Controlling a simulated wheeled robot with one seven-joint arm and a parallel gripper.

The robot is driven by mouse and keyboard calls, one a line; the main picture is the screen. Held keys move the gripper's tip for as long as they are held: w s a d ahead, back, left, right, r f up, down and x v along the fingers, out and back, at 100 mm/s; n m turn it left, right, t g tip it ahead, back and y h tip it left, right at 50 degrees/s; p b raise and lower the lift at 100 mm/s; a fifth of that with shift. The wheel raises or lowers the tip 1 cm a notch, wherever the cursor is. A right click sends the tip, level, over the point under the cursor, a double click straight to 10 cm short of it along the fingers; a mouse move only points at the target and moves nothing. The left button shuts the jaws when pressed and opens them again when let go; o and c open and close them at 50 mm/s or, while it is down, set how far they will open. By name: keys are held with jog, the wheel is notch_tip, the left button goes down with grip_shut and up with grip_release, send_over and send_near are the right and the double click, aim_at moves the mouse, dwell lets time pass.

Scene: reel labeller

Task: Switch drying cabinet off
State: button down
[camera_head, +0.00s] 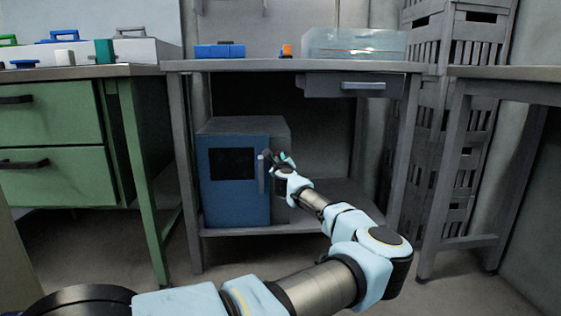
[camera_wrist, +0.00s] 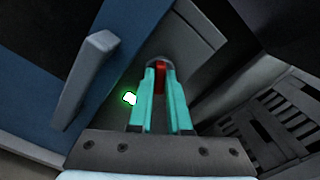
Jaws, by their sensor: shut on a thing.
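The drying cabinet (camera_head: 234,195) is a blue-fronted box with a dark window, standing on the low shelf under the middle table. Its upright handle (camera_wrist: 84,80) is at the left in the wrist view, left of my gripper. A green light (camera_wrist: 130,98) glows on the panel just left of my fingers. My gripper (camera_wrist: 160,82) has its teal fingers closed on a small red switch (camera_wrist: 160,72) with a grey rounded surround, on the grey panel to the right of the door. The fingers hide most of the switch. In the head view my gripper (camera_head: 281,160) is at the cabinet's right front.
The table above has a drawer (camera_head: 347,86) at its right, over my arm. A table leg (camera_head: 403,150) stands right of my arm. Grey slatted crates (camera_head: 455,110) are stacked at the right. A green drawer unit (camera_head: 55,130) stands at the left.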

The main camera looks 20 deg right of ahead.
jog(key=n, duration=0.5)
jog(key=shift+n+b, duration=0.3)
jog(key=shift+b, duration=0.1)
jog(key=n, duration=0.5)
jog(key=shift+a+f+n, duration=0.1)
jog(key=shift+f+n, duration=0.05)
jog(key=shift+n, duration=0.15)
jog(key=c, duration=0.9)
grip_release()
jog(key=shift+o, duration=0.2)
jog(key=s+a+p, duration=0.2)
jog(key=s+p, duration=0.1)
jog(key=s, duration=0.7)
jog(key=shift+s, duration=0.3)
